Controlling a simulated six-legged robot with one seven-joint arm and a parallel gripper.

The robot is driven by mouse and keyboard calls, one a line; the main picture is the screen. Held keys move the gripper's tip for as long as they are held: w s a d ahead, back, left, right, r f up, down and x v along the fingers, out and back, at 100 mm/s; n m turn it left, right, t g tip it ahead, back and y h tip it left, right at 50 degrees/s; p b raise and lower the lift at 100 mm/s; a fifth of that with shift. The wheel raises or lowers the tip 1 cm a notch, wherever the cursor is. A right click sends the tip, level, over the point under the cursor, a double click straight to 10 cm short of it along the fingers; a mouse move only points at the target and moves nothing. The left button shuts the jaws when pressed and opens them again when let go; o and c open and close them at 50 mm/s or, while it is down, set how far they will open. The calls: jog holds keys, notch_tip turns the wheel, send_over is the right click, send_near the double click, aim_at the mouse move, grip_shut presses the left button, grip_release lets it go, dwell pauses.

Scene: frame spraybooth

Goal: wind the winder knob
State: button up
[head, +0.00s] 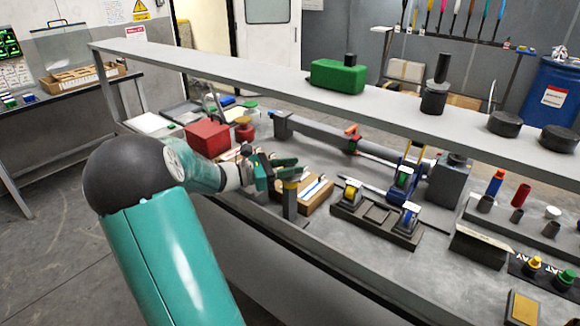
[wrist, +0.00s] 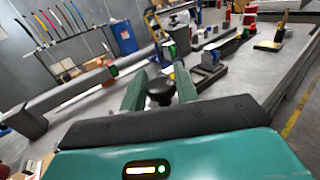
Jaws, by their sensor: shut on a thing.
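The winder knob (wrist: 160,91) is a round black knob, seen in the wrist view between the two green fingers of my gripper (wrist: 158,88). My gripper is shut on it, with a finger on either side. In the head view my gripper (head: 278,169) reaches in from the left over the bench, above a short dark post (head: 289,203) with a yellowish band near its top. The knob itself is hard to make out in the head view, where the fingers cover that spot.
A long grey shelf (head: 230,78) runs above the bench, with a green block (head: 338,76) on it. A red box (head: 207,138) stands behind my wrist. A wooden tray (head: 318,198) lies close right of the post, and a dark rack (head: 375,222) stands further right.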

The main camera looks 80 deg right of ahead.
jog(key=shift+n+h, duration=0.3)
jog(key=shift+h, duration=0.1)
jog(key=shift+n+t+h, duration=2.5)
jog(key=shift+t+h, duration=0.1)
jog(key=shift+t, duration=0.5)
jog(key=shift+t, duration=0.3)
jog(key=o, duration=0.9)
jog(key=shift+o, duration=0.2)
jog(key=v, duration=1.3)
jog(key=shift+w+a+f, duration=0.15)
jog(key=shift+a, duration=0.25)
jog(key=shift+c, duration=0.2)
